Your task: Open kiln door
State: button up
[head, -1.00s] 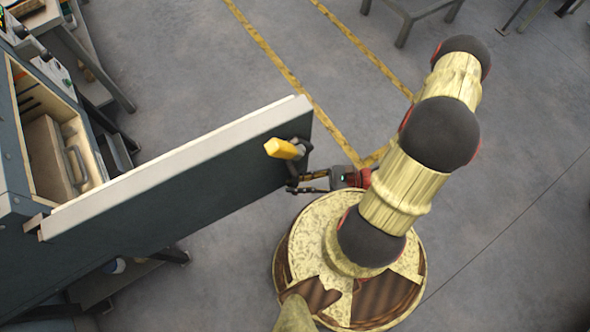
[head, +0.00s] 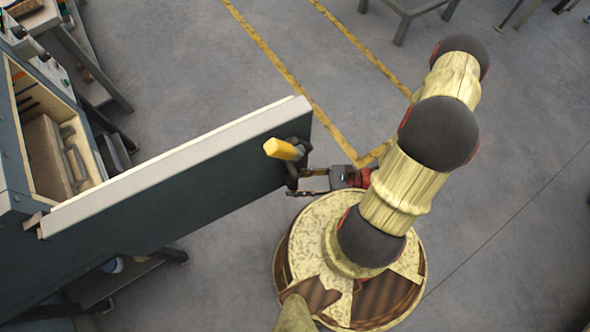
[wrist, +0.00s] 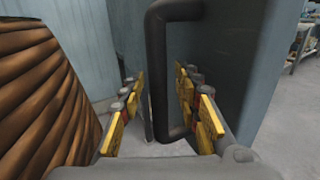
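The kiln door (head: 180,180) stands swung wide out from the kiln body at the left, its pale inner lining (head: 170,166) facing up-left in the head view. In the wrist view, a dark bar handle (wrist: 157,75) stands upright on the grey-blue door face (wrist: 228,70). My gripper (wrist: 163,108) is open, with its yellow-padded fingers spread on either side of the handle's lower part and gaps visible. In the head view my gripper (head: 290,183) is at the door's outer face, near the free end.
The kiln's open chamber (head: 55,140) shows a light block with a handle inside. A dark stand (head: 125,275) is below the door. A bench (head: 405,15) stands at the top. Grey floor with yellow lines is clear beyond the door's end.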

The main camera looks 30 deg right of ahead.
jog(key=v, duration=1.2)
dwell(0.6)
